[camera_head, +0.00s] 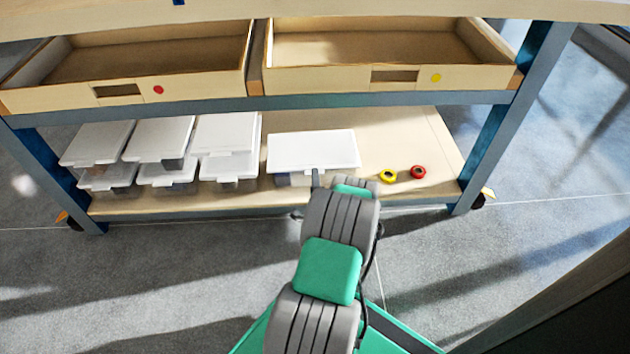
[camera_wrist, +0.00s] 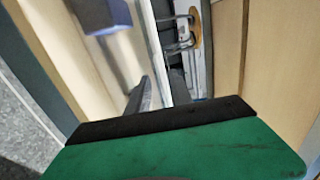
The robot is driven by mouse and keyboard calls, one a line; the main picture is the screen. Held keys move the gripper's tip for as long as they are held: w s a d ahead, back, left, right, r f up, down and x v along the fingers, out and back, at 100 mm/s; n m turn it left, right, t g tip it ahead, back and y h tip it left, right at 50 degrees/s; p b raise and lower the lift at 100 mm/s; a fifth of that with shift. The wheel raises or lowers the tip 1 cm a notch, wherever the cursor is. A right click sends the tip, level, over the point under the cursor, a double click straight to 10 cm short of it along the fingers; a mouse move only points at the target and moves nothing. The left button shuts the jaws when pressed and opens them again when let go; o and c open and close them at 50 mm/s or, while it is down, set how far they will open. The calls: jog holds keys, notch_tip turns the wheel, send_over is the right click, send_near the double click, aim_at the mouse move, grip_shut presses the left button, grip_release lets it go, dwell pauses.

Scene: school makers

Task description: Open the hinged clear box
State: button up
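The clear box with a white lid (camera_head: 313,150) stands on the lower shelf, right of the other boxes. Its lid looks level and closed in the head view. My gripper (camera_head: 315,180) is at the front edge of this box, mostly hidden by my arm. In the wrist view, the two dark fingers of my gripper (camera_wrist: 160,92) are a small gap apart, with the pale lid edge running between them. I cannot tell whether they press on it. Through the clear side (camera_wrist: 203,50), metal and brownish items show inside.
Several similar white-lidded boxes (camera_head: 228,133) stand stacked in pairs to the left. A yellow roll (camera_head: 388,176) and a red roll (camera_head: 418,172) lie to the right on the lower shelf (camera_head: 425,135). Two open wooden drawers (camera_head: 130,92) (camera_head: 350,77) are above. Blue legs (camera_head: 505,125) flank the shelf.

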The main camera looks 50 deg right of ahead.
jog(key=shift+w+d, duration=0.2)
grip_shut()
dwell(1.4)
